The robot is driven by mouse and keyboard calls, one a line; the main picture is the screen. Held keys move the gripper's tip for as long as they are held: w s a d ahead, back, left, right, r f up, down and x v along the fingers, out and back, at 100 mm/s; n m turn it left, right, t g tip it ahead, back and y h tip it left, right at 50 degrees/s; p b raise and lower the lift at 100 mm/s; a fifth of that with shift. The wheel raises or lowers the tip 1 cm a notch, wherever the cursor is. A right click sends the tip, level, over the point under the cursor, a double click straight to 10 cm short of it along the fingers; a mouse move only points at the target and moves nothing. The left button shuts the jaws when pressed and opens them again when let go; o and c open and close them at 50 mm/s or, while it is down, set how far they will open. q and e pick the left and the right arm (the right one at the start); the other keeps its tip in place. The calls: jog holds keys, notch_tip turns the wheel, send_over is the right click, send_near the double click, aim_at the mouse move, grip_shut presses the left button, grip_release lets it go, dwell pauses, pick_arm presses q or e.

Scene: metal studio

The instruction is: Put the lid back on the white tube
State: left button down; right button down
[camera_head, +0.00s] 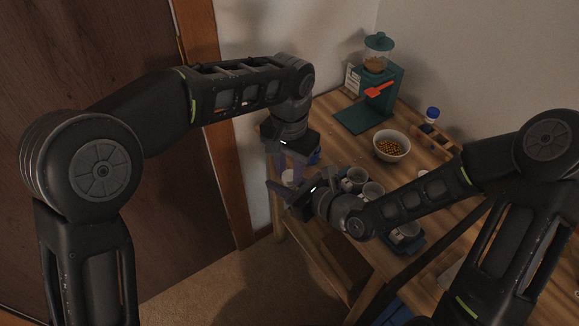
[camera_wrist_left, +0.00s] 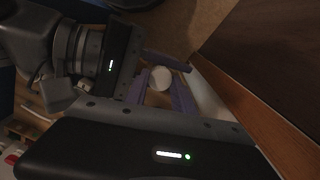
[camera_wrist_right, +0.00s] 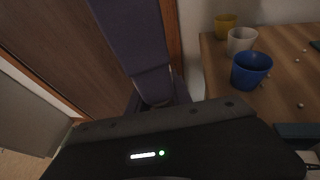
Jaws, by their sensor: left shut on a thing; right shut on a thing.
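A white round piece (camera_wrist_left: 160,78) shows end-on between the purple fingers of my left gripper (camera_wrist_left: 160,92). In the head view a small white part (camera_head: 288,177) shows between the two grippers; I cannot tell whether it is the tube or its lid. My left gripper (camera_head: 287,160) points down past the table's left edge and is shut on a white piece. My right gripper (camera_head: 284,187) reaches in from the right just below it, also shut on a piece mostly hidden by fingers. In the right wrist view, the fingers of both grippers meet closely, so any gap between tube and lid is hidden.
A blue cup (camera_wrist_right: 250,70), a white cup (camera_wrist_right: 241,40) and a yellow cup (camera_wrist_right: 226,24) stand near the table edge. Grey cups (camera_head: 373,192), a bowl of brown pieces (camera_head: 391,146), a green grinder (camera_head: 378,95) and a blue-capped jar (camera_head: 432,115) are on the table. Floor lies below the grippers.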

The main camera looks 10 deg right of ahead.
pick_arm(q)
jog(key=c, duration=1)
grip_release()
jog(key=shift+o, duration=0.2)
jog(key=shift+r, duration=3.75)
jog(key=shift+a, duration=0.1)
